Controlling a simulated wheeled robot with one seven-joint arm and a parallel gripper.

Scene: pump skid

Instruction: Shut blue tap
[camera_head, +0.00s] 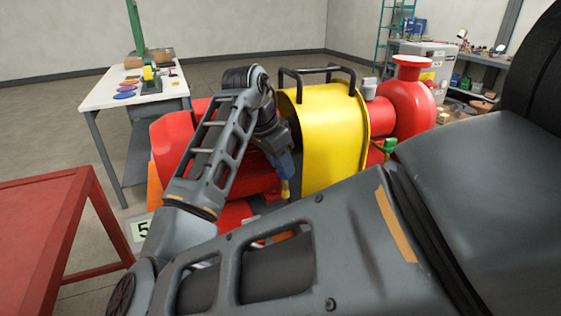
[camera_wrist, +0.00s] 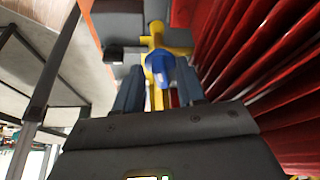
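The blue tap (camera_wrist: 160,66) has a rounded blue handle on a yellow pipe (camera_wrist: 157,40) in the wrist view. My gripper (camera_wrist: 158,72) points at it, with one dark finger on each side of the handle. The fingers stand apart, and a narrow gap seems to show beside the handle; whether either finger touches it I cannot tell. In the head view my arm reaches down beside the red motor, and a small blue patch (camera_head: 286,164) shows below my wrist with a bit of yellow under it. My fingertips are not clear there.
Red ribbed motor casing (camera_wrist: 250,50) lies close on the right of the gripper in the wrist view. In the head view a yellow guard (camera_head: 335,130) with a black handle stands beside my wrist. A green tap (camera_head: 389,146) sits further right. A red table (camera_head: 45,235) is at left.

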